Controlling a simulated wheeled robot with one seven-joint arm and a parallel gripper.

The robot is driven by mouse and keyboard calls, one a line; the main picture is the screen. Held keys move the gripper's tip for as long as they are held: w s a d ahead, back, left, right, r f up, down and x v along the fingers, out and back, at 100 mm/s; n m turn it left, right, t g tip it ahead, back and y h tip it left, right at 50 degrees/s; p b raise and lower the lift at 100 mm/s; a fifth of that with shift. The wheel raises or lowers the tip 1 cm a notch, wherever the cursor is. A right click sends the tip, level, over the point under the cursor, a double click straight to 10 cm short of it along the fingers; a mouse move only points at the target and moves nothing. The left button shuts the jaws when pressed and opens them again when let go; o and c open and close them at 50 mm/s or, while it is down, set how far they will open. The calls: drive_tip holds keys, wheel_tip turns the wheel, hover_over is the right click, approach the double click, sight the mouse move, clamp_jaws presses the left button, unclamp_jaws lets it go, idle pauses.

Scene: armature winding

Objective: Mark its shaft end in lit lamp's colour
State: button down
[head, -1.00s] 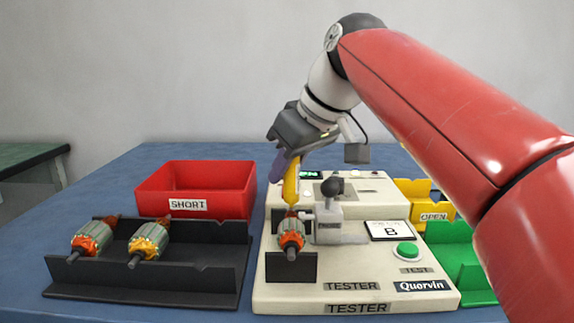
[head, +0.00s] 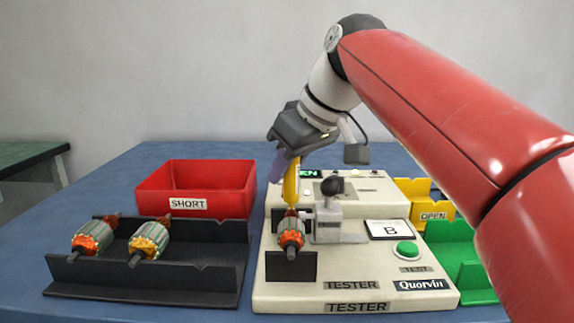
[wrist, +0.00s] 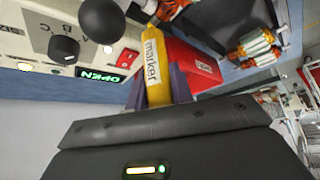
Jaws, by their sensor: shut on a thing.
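My gripper (head: 287,168) is shut on a yellow marker (head: 291,186), which points down over the tester. The marker also shows in the wrist view (wrist: 155,66), with its label readable. An armature (head: 291,236) with an orange-red end lies in the tester's black cradle. The marker's lower end is right by the armature's far end; whether it touches the shaft is hidden. The tester (head: 300,292) has a green display (wrist: 102,75) reading OPEN. A yellowish lamp (wrist: 25,67) looks lit in the wrist view, but its exact colour is hard to tell.
A black rack (head: 215,275) with two armatures stands at left, before a red SHORT bin (head: 225,205). A yellow OPEN bin (head: 436,212) and a green bin (head: 472,262) are at right. A grey clamp with a dark knob (head: 328,215) stands beside the cradled armature.

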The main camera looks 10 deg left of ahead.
idle(0.3)
wheel_tip(320, 180, up, 4)
drive_tip(key=p, duration=0.4)
drive_tip(key=shift+r+p, duration=0.2)
drive_tip(key=shift+p, duration=0.15)
drive_tip(key=shift+r, duration=0.75)
